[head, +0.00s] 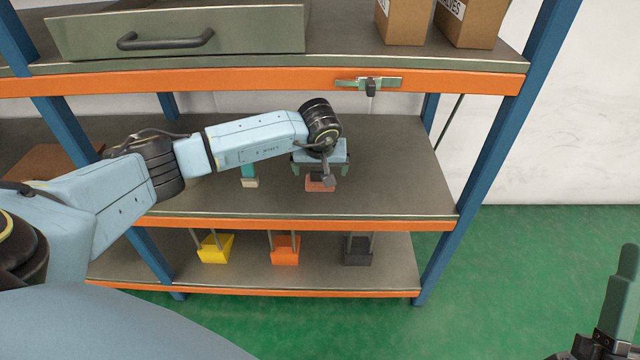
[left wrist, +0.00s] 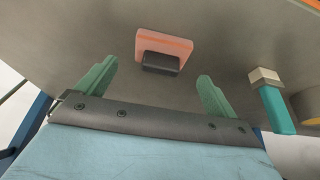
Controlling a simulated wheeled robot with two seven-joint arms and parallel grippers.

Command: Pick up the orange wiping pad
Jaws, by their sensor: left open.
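The orange wiping pad (head: 317,187) lies on the middle shelf, below my left gripper (head: 321,170), which partly hides it. In the left wrist view the pad (left wrist: 150,40) shows as an orange slab with a dark grip block on it. The left gripper also shows there (left wrist: 155,84), with its two green fingers spread wide. The pad is beyond the fingertips and roughly between them, with nothing held. My right gripper (head: 621,295) shows only in part at the lower right edge of the head view, as a green finger and dark parts.
Yellow (head: 215,249), orange (head: 285,249) and dark (head: 357,252) bins are on the lower shelf. The upper shelf's orange beam (head: 260,81) runs above my arm. The middle shelf is bare right of the pad.

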